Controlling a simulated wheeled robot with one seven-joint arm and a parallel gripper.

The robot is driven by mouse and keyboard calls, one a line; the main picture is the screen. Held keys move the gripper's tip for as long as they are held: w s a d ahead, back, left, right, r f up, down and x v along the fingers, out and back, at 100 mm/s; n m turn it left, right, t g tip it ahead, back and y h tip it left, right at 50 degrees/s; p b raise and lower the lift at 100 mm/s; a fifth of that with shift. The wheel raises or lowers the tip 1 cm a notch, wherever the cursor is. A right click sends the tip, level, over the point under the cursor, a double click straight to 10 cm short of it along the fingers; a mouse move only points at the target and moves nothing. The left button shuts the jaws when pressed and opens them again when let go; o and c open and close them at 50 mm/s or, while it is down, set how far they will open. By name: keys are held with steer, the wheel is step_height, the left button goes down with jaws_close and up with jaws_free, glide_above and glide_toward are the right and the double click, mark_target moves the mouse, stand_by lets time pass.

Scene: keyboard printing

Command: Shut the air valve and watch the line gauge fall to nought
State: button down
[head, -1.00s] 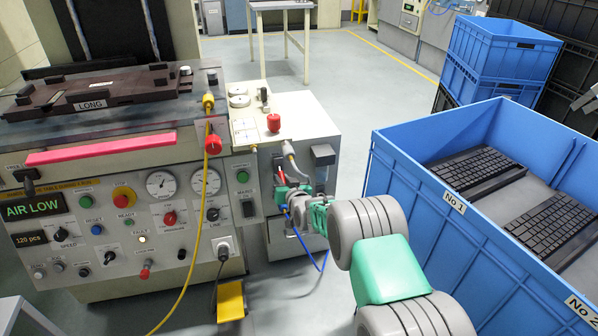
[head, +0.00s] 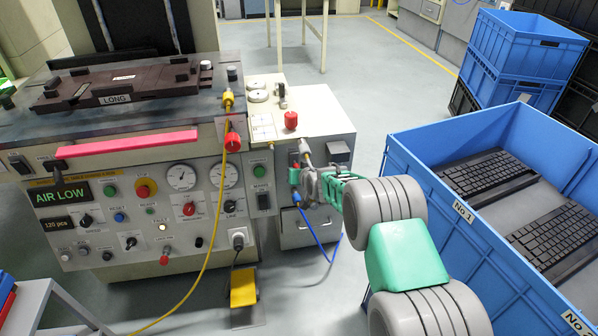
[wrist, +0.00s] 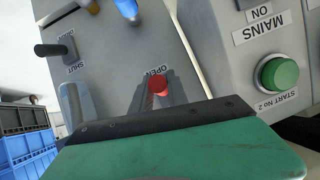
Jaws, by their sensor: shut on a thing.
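The air valve's red handle (wrist: 158,86) shows in the wrist view, between my gripper's grey fingers (wrist: 160,98) and close to the OPEN label. In the head view my gripper (head: 302,183) is at the front of the grey side cabinet, and the handle is hidden there. My gripper is shut on the handle. Two round dials, a left gauge (head: 181,177) and a right gauge (head: 224,177), are on the panel; their readings are too small to tell. The display (head: 62,194) reads AIR LOW.
A blue hose (head: 318,236) hangs below my gripper. A yellow hose (head: 207,262) runs down the panel's front. A blue crate (head: 425,200) with keyboards stands close on the right. The green START button (wrist: 279,73) is on the panel beside the handle.

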steer(key=c, duration=1.3)
jaws_free()
steer(key=shift+r, duration=0.1)
steer(key=p+v, duration=0.2)
steer(key=v, duration=0.5)
steer(key=shift+s, duration=0.35)
steer(key=shift+d, duration=0.1)
steer(key=shift+c, duration=0.2)
